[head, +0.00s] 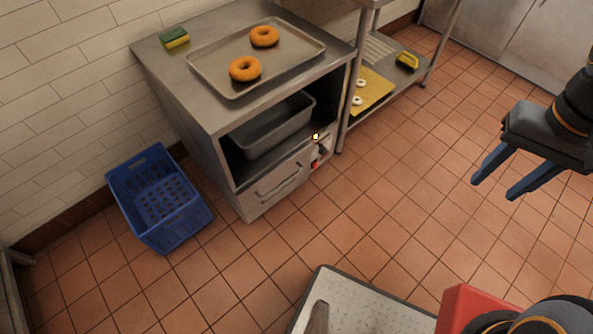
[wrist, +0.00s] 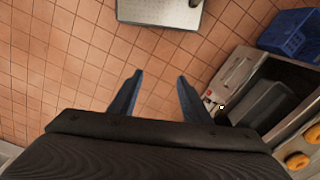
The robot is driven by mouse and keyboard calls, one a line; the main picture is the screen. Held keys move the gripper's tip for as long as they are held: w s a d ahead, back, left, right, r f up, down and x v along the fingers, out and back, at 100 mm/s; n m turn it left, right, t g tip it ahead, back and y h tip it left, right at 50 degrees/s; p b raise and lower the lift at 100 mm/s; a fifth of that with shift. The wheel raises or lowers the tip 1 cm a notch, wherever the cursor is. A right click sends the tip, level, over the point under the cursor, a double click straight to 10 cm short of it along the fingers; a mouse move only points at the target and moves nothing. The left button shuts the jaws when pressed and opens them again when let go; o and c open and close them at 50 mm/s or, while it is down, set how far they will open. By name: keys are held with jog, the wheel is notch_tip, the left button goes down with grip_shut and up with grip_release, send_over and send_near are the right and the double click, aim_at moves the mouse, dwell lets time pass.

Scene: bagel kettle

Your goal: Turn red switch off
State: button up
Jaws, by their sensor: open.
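A small red switch (head: 315,165) sits low on the right end of the front panel of a steel cabinet (head: 262,203). A dark knob-like part and a small bright light (head: 316,136) are just above it. The switch is too small to read its position. My gripper (head: 492,190) is open and empty, in the air to the right of the cabinet and well apart from it.
A blue crate (head: 160,222) stands on the floor left of the cabinet. A tray (head: 290,62) with two bagels (head: 244,69) and a sponge (head: 174,38) lie on top. A grey bin (head: 272,128) sits inside. A steel rack stands behind at right.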

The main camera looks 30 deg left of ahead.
aim_at(316, 163)
jog(key=w+a+f+m+g+y+b, duration=0.1)
jog(key=w+a+f+m+y+b, duration=0.4)
jog(key=a+f+b, duration=0.7)
jog(key=w+a+f+m+g+y+b, duration=0.25)
jog(key=w+a+f+b, duration=0.55)
jog(key=f, duration=0.8)
jog(key=w+a+f+m+g+y+b, duration=0.1)
jog(key=w+a+f+m+y+b, duration=0.35)
jog(key=a+f+b, duration=0.6)
jog(key=w+a+f+m+t+y+b, duration=0.1)
jog(key=w+a+f+m+t+b, duration=0.3)
jog(key=f, duration=0.8)
jog(key=w+a+f+m+t+y+b, duration=0.15)
jog(key=w+f+m+t+b, duration=0.3)
jog(key=f, duration=0.75)
jog(key=w+a+f+m+t+y+b, duration=0.25)
jog(key=w+f+b, duration=0.4)
jog(key=f, duration=0.55)
jog(key=shift+n+h, duration=0.3)
jog(key=shift+n, duration=0.1)
jog(key=x, duration=0.2)
jog(key=b+x, duration=0.1)
jog(key=x, duration=0.1)
jog(key=b+x, duration=0.1)
jog(key=x, duration=0.2)
jog(key=shift+w+r, duration=0.25)
jog(key=shift+c, duration=0.2)
